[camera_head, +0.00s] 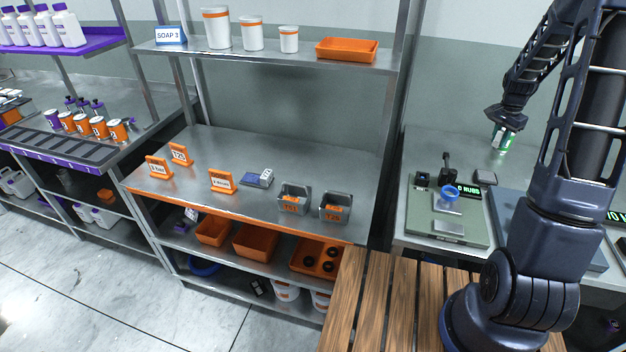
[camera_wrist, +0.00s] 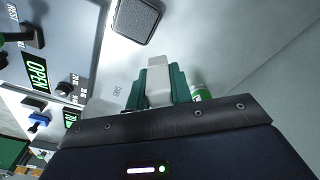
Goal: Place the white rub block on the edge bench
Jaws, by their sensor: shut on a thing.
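My gripper (camera_wrist: 158,82) has teal fingers shut on the white rub block (camera_wrist: 159,92), which shows between them in the wrist view. In the head view my gripper (camera_head: 503,141) is over the back of the grey right-hand bench (camera_head: 460,155); the block is too small to make out clearly there. No sign names the edge bench, so I cannot tell for sure which bench it is. A green-and-white item (camera_wrist: 201,93) is just right of the fingers in the wrist view. I cannot tell the gap between block and surface.
A rub tester (camera_head: 446,215) with a blue ring and green display stands on the right bench. A dark grey pad (camera_wrist: 136,20) lies near my gripper. The middle metal bench (camera_head: 290,160) holds signs and grey bins, with bare room behind. A slatted wooden top (camera_head: 385,300) is in front.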

